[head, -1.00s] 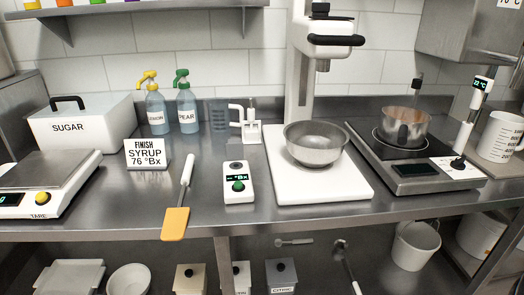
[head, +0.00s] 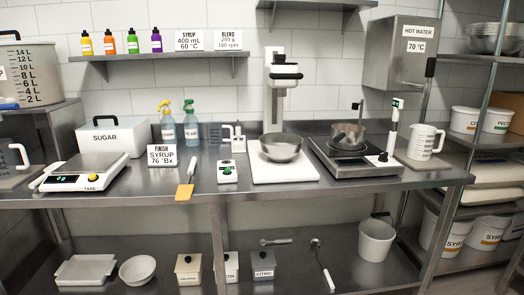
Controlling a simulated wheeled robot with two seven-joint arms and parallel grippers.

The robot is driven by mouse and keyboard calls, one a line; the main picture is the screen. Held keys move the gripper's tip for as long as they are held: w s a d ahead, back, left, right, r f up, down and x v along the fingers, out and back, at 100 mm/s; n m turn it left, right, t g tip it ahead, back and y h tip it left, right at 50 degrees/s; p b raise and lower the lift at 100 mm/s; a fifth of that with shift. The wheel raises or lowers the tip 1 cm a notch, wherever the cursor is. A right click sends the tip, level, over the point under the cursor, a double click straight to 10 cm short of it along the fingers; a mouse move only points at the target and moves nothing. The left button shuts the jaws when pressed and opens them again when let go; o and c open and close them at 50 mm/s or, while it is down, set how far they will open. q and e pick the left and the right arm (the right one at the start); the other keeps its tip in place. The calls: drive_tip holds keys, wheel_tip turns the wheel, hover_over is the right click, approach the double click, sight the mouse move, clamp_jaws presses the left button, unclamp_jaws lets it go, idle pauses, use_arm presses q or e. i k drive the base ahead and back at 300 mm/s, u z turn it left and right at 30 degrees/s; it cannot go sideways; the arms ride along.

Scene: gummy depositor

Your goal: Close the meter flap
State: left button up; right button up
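Neither of my grippers is in view.
The spatula (head: 185,183) overhangs the front edge of the counter (head: 130,189), left of the meter. A steel bowl (head: 281,149) sits on the mixer base (head: 262,176) to the right. A "FINISH SYRUP 76 °Bx" sign (head: 162,155) stands behind the spatula.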

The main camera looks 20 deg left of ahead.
sight(225, 150)
drive_tip(key=u, duration=0.5)
drive_tip(key=i, duration=0.5)
drive_tip(key=u, duration=0.3)
